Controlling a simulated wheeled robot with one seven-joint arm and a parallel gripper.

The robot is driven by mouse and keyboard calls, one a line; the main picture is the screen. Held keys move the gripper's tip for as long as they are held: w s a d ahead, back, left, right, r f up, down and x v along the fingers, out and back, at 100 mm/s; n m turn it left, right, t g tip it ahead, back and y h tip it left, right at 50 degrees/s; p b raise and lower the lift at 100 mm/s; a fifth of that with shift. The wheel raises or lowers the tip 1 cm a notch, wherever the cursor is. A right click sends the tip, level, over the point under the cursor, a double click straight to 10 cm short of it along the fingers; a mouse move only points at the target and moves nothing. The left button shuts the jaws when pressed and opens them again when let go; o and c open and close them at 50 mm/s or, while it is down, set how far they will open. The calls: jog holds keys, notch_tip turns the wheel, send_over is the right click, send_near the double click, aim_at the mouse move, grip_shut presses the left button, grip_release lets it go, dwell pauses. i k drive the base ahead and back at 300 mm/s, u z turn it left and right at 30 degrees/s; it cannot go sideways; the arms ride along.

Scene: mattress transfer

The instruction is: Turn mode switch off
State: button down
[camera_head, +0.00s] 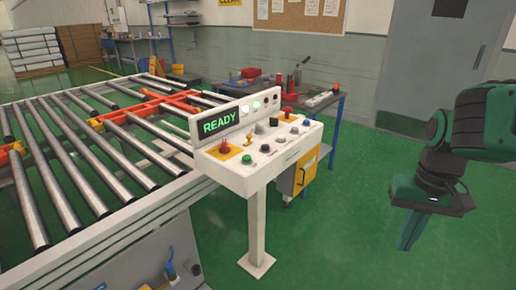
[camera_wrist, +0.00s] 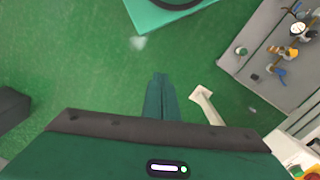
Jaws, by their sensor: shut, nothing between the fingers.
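The white control panel (camera_head: 230,172) stands on a post in the middle of the head view. Its display (camera_head: 220,123) reads READY in green. Several knobs and buttons sit on its sloped face, among them a red mushroom button (camera_head: 225,147) and a green button (camera_head: 246,158). Which one is the mode switch, and its position, I cannot tell. My gripper (camera_head: 408,240) hangs over the floor to the right of the panel, fingers down, shut and empty, touching nothing.
A roller conveyor (camera_head: 90,160) fills the left, beside the panel. Behind the panel is a workbench (camera_head: 335,100) with tools and a yellow cabinet (camera_head: 306,172). A grey door (camera_head: 425,60) is at the back right. The green floor (camera_head: 340,230) between panel and gripper is clear.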

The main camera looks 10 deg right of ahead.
aim_at(259, 130)
jog(key=k, duration=0.6)
jog(key=u, duration=0.5)
jog(key=i, duration=1.6)
jog(key=z, duration=0.4)
